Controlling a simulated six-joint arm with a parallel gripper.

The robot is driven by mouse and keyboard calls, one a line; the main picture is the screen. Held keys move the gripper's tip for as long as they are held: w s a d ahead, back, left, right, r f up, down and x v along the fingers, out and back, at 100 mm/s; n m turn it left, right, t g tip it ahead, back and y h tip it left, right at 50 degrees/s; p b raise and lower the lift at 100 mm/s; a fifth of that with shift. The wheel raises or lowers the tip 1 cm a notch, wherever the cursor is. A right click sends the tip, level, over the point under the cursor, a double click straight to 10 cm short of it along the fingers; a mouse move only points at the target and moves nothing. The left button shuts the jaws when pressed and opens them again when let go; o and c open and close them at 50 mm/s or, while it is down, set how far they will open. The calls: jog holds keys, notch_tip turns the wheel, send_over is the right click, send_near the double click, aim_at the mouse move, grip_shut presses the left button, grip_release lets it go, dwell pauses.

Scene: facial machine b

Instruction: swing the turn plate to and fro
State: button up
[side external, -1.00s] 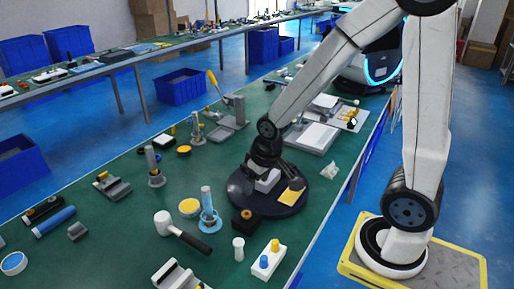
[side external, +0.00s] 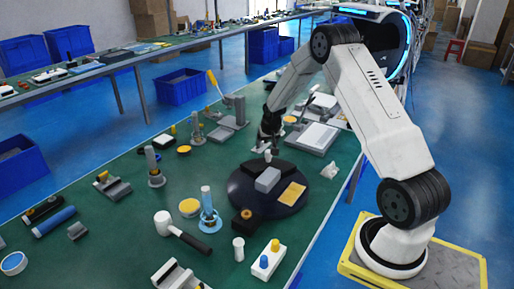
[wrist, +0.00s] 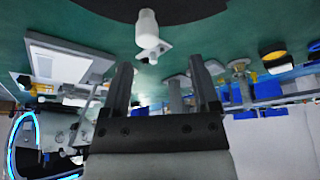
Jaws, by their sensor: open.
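The turn plate (side external: 278,207) is a dark round disc on the green table in the side view. It carries a grey block (side external: 267,180), a yellow card (side external: 292,194) and a dark block behind them. Its dark edge shows at the top of the wrist view (wrist: 150,8). My gripper (side external: 268,143) is beyond the plate's far edge, apart from it. In the wrist view its two fingers (wrist: 160,63) are spread with nothing between them. A small white bottle (wrist: 147,30) stands near the fingertips beside the plate's edge.
A grey-white panel (side external: 313,137) lies behind right.

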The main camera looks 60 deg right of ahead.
aim_at(268, 153)
jog(key=shift+d+f, duration=0.3)
jog(key=shift+d, duration=0.3)
jog(key=shift+d+f, duration=0.25)
jog(key=shift+d, duration=0.3)
jog(key=shift+f, duration=0.1)
jog(key=shift+x, duration=3.8)
jog(key=shift+d, duration=0.1)
grip_shut()
